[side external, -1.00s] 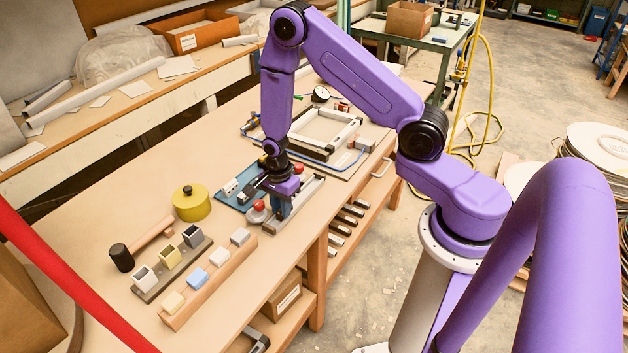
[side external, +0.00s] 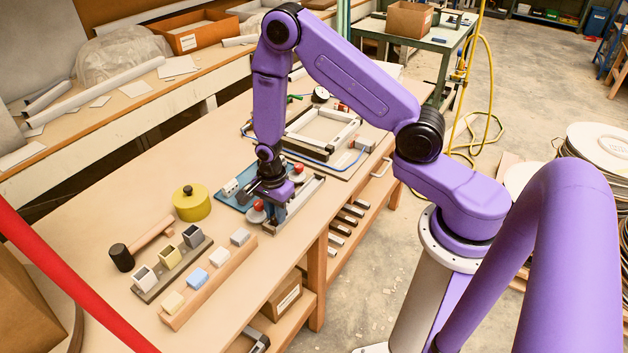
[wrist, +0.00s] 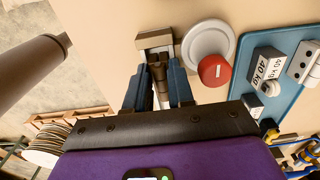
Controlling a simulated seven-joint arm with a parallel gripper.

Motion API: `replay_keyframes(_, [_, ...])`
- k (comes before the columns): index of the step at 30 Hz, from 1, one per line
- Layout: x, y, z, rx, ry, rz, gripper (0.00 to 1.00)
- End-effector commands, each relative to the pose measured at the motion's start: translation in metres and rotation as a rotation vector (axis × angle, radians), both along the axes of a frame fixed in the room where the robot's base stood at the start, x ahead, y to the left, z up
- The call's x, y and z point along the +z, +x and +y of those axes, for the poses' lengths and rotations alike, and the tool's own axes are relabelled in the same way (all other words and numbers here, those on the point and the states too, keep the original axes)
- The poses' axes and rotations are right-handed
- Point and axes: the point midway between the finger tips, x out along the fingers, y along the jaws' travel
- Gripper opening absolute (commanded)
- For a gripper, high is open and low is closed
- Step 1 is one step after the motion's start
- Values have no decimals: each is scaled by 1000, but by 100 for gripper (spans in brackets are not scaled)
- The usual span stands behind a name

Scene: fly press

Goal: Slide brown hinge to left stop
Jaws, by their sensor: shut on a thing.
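My gripper (wrist: 158,72) points down at the metal rail (side external: 304,194) on the bench in the side external view. In the wrist view its two dark blue fingers are closed around a small, narrow brownish-grey part (wrist: 160,84), which seems to be the brown hinge. Most of that part is hidden between the fingers. The end of the rail, a metal bracket (wrist: 155,38), shows just beyond the fingertips. In the side external view my wrist hides the hinge.
A red knob (wrist: 215,70) on a white round base stands close beside the fingers. A yellow pot (side external: 191,204), a hammer (side external: 140,243) and block holders (side external: 172,262) lie to the left. Bare bench lies further left.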

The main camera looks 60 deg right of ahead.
Motion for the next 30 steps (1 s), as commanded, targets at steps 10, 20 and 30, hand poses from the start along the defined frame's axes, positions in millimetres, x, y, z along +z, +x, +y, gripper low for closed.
replay_keyframes(10, [0, 0, 12, -1, 0, 0, 39])
replay_keyframes(20, [0, 0, 12, -1, 0, 0, 38])
replay_keyframes(30, [3, 0, 12, 0, 0, -1, 38])
